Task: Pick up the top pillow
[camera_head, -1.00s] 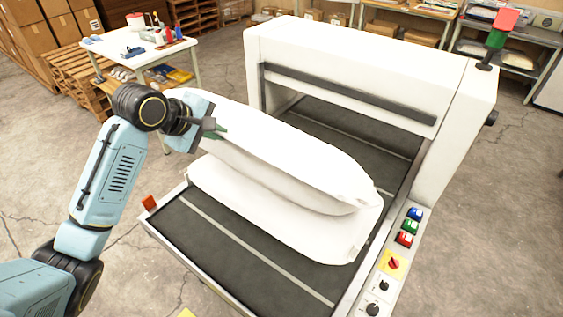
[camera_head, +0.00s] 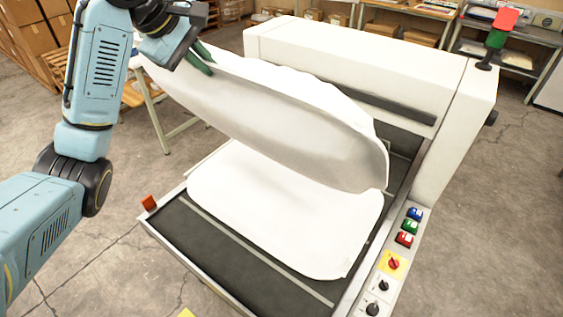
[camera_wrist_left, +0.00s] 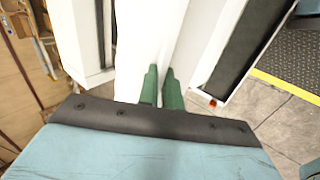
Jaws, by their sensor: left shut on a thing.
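The top pillow (camera_head: 270,115) is white and hangs tilted in the head view, its left end lifted high and its right end low, close to or touching the lower pillow. My left gripper (camera_head: 203,62) is shut on its upper left end. In the left wrist view the green fingers (camera_wrist_left: 161,90) pinch the white fabric of the pillow (camera_wrist_left: 150,35). The lower white pillow (camera_head: 275,220) lies flat on the dark conveyor belt (camera_head: 215,255). My right gripper is in neither view.
The white machine housing (camera_head: 330,60) spans the belt behind the pillows. A control panel with coloured buttons (camera_head: 408,227) is at the right front. A signal light (camera_head: 500,28) stands on the housing's right. Shelves line the back; floor at the left front is clear.

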